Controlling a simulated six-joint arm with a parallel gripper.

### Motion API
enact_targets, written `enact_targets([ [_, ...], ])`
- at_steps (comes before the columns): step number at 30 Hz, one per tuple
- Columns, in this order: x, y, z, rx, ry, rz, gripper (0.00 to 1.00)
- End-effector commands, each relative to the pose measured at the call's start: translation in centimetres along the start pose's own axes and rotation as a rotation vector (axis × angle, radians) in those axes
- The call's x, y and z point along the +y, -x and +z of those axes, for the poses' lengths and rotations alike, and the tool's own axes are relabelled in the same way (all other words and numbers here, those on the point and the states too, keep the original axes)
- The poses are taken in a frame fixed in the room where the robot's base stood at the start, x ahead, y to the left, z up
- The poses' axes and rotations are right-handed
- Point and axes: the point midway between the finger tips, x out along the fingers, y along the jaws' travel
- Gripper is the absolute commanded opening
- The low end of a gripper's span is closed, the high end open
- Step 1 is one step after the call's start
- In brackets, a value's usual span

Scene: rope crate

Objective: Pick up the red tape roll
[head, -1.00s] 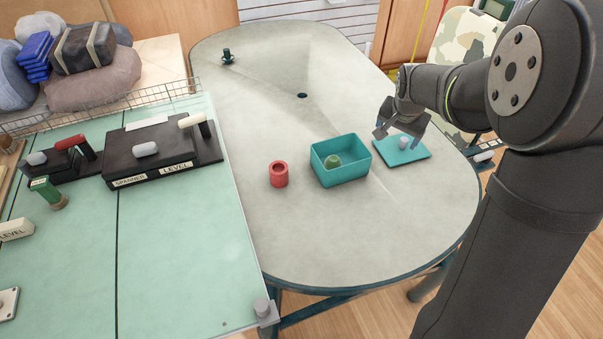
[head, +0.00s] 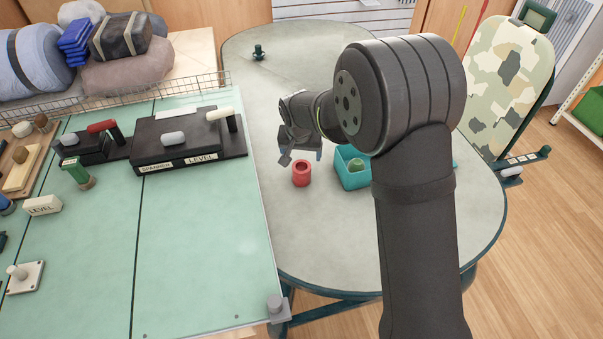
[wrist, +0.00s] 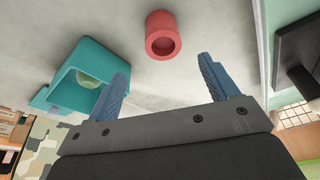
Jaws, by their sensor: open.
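The red tape roll (head: 301,173) stands upright on the grey table, left of the teal crate. In the wrist view the roll (wrist: 162,35) shows its round hollow and lies beyond the fingertips, roughly between their lines. My gripper (head: 301,159) is above and behind the roll in the head view, apart from it. In the wrist view its two blue fingers (wrist: 158,70) are spread wide with nothing between them.
A dark green knobbed piece (head: 258,52) stands at the far table end. The green-topped bench (head: 215,220) lies left.

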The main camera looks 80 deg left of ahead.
Motion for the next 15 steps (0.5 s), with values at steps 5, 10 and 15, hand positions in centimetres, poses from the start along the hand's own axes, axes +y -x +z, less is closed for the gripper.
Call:
enact_targets([
  [5,0.1,-3.8,0.0,-0.002,0.0,0.002,0.79],
  [10,0.0,-6.4,-0.1,0.0,0.0,0.001,0.79],
  [15,0.0,-7.4,-0.1,0.0,0.0,0.0,0.79],
])
